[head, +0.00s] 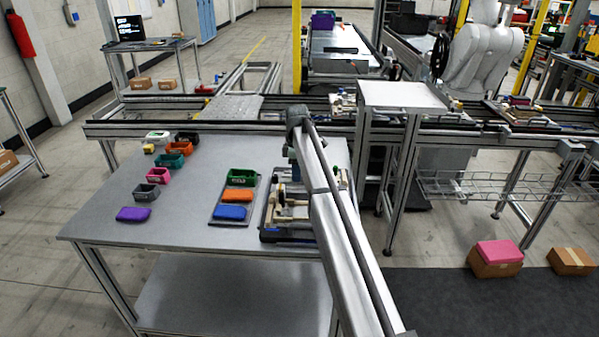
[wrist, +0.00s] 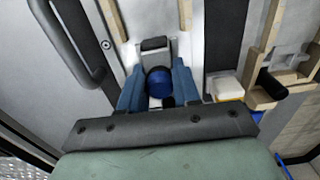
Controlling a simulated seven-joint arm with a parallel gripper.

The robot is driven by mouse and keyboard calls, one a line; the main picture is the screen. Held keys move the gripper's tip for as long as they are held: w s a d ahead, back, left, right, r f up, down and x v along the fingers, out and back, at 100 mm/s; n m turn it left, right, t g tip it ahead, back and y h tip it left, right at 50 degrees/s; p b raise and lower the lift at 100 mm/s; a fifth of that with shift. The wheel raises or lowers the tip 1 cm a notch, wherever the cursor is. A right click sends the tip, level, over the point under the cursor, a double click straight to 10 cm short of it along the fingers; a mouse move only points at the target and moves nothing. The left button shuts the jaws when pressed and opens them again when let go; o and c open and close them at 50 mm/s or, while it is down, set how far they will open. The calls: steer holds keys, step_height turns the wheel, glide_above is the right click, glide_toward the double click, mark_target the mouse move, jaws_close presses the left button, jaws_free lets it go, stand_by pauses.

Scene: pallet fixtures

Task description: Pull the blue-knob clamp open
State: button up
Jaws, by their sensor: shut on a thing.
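The blue-knob clamp shows in the wrist view, with its round dark blue knob (wrist: 159,82) in front of a black and grey clamp body (wrist: 154,44). My gripper (wrist: 158,88) has its two blue fingers on either side of the knob and is shut on it. In the head view the pallet fixture (head: 270,222) stands at the right end of the table. My arm hides much of the fixture there, and the clamp and the fingertips cannot be made out.
Wooden rails (wrist: 268,30) and a yellow-white block (wrist: 228,88) lie near the fingers. A black bar handle (wrist: 66,40) is at the left. A tray with green, orange and blue bins (head: 236,197) stands left of the fixture. The table's middle (head: 195,215) is clear.

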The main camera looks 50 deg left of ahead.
steer(key=shift+c, duration=0.8)
steer(key=shift+s+a, duration=0.1)
steer(key=shift+a, duration=0.05)
steer(key=shift+s+a, duration=0.9)
steer(key=o, duration=0.8)
steer(key=shift+r, duration=4)
